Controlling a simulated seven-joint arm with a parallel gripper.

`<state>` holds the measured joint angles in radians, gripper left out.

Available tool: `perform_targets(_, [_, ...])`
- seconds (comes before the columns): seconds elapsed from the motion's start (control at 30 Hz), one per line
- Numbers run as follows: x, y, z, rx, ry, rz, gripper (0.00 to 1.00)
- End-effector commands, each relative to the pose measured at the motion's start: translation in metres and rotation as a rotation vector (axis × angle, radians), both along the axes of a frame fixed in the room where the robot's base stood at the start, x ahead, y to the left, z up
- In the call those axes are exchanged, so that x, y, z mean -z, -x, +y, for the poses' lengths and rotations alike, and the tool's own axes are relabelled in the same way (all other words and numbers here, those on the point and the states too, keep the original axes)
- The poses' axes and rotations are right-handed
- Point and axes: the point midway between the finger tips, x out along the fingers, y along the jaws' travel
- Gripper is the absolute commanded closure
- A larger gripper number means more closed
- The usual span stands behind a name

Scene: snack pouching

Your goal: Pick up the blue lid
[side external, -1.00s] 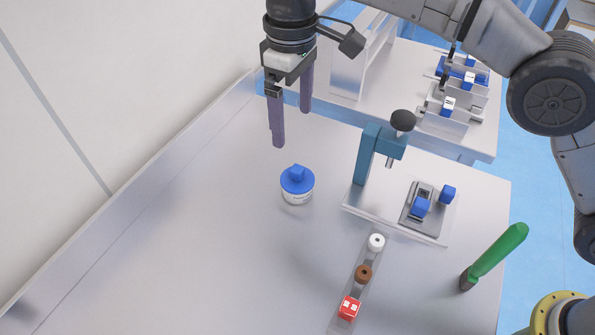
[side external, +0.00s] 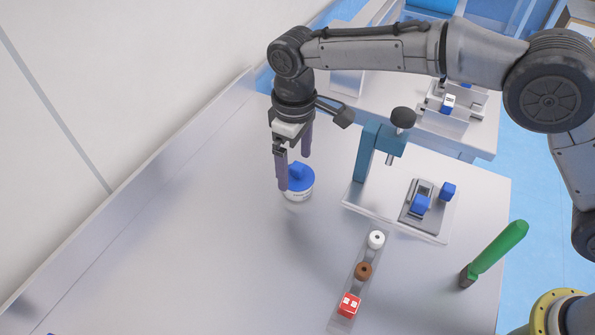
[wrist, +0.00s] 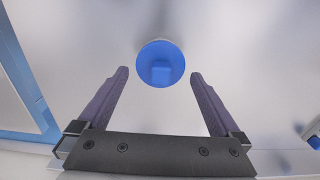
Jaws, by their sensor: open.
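The blue lid (side external: 300,176) sits on top of a white round jar (side external: 299,194) on the table. In the wrist view the lid (wrist: 161,64) is a round disc with a square raised knob, just beyond the fingertips and roughly centred between them. My gripper (side external: 292,172) points down at the lid, its two purple fingers apart with nothing between them. In the wrist view my gripper (wrist: 159,73) shows the same wide gap. One finger covers the left edge of the lid and jar in the side view. I cannot tell whether it touches.
A teal press (side external: 368,152) with a black knob stands right of the jar, beside blue blocks (side external: 421,205) on a plate. A strip holds a white ring (side external: 376,239), a brown ring (side external: 363,271) and a red block (side external: 348,305). The table's left is clear.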

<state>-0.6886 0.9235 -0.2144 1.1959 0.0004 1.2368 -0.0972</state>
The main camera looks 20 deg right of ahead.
Motion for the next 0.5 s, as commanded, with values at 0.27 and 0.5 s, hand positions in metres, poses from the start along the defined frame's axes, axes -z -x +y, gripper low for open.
perform_targets(0.27, [0.0111,0.0004,0.0003,-0.001,-0.001,0.000,0.00])
perform_targets(0.5, [0.0108,0.0004,0.0003,-0.001,-0.001,0.000,0.27])
